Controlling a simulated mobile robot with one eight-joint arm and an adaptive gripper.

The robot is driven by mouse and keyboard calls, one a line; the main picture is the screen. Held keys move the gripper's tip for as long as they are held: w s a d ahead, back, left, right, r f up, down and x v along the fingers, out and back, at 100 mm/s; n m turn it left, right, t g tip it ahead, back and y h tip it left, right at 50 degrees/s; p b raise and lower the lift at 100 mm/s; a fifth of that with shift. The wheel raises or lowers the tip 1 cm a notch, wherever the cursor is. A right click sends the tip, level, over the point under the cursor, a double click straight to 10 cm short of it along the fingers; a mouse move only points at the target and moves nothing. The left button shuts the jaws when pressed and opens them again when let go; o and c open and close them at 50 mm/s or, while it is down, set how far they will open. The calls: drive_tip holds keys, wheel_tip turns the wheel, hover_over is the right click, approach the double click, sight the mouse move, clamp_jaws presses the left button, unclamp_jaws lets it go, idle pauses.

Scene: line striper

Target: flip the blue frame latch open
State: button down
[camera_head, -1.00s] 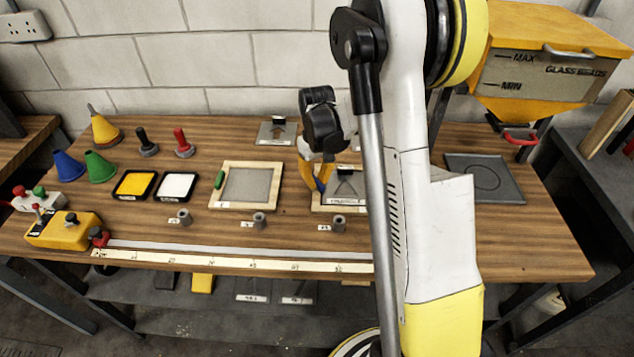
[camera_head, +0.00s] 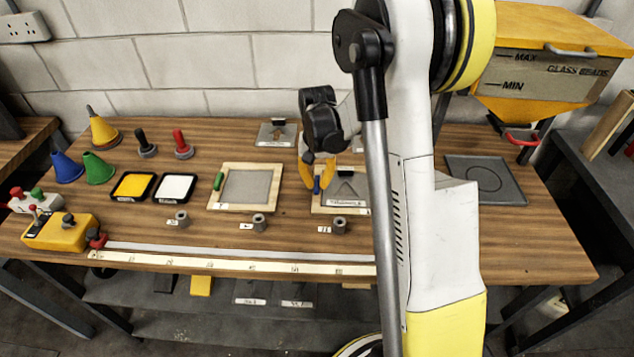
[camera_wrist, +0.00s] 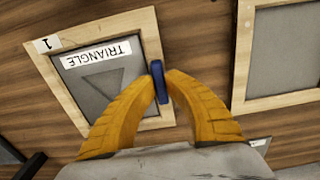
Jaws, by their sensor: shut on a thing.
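The blue latch (camera_wrist: 159,82) sits on the right rim of the wooden triangle frame (camera_wrist: 151,37) in the wrist view. My gripper (camera_wrist: 159,80) has its two orange fingers shut on the latch, one fingertip on either side. In the head view the blue latch (camera_head: 316,185) shows at the left edge of the triangle frame (camera_head: 340,210), with my gripper (camera_head: 318,172) over it from above. In the wrist view the latch lies roughly along the frame's side rim. The frame holds a grey plate with a triangle and a TRIANGLE label.
A second wooden frame (camera_head: 244,205) with a green latch (camera_head: 218,181) lies just to the left. A small grey cylinder (camera_head: 339,225) stands in front of the triangle frame. A grey plate (camera_head: 276,133) lies behind. My arm hides part of the table's right side.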

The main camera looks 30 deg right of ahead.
sight(317, 182)
idle(0.4)
drive_tip(key=c, duration=1.4)
unclamp_jaws()
drive_tip(key=shift+c, duration=0.2)
drive_tip(key=shift+r, duration=0.1)
wheel_tip(317, 182, up, 12)
